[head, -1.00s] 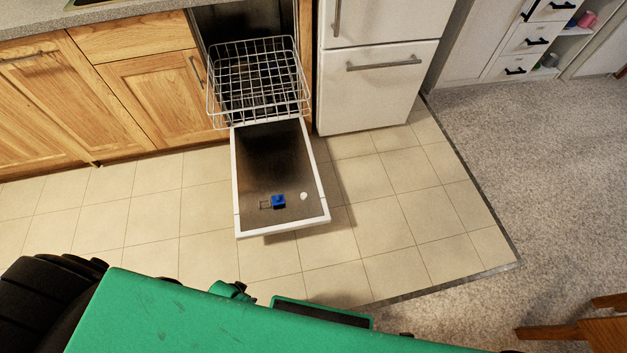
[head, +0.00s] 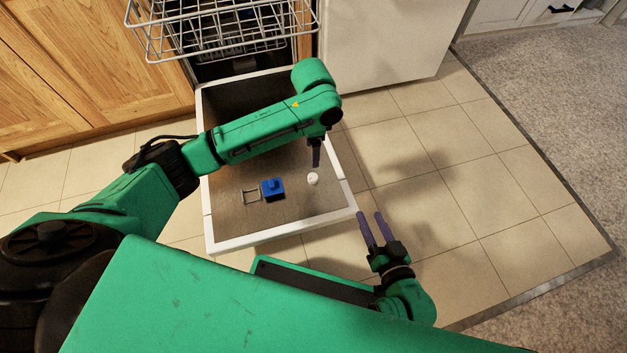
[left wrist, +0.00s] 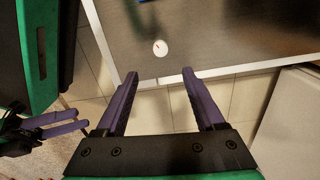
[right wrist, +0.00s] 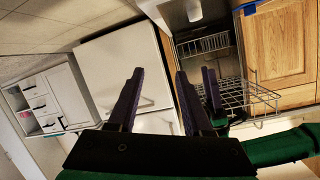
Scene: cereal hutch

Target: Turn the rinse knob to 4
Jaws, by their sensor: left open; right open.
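The rinse knob (head: 313,179) is a small white round dial on the inner face of the open dishwasher door (head: 226,222). It also shows in the left wrist view (left wrist: 160,48) with a small dark mark on it; I cannot read any number. My left gripper (head: 316,160) hangs over the door just above the knob, apart from it. In the left wrist view its open fingers (left wrist: 158,75) are empty, with the knob beyond the tips. My right gripper (head: 368,214) is open and empty beside the door's right front corner.
The wire dish rack (head: 220,25) is pulled out above the door's far end. A white fridge (head: 385,40) stands at right. Tiled floor on the right is clear.

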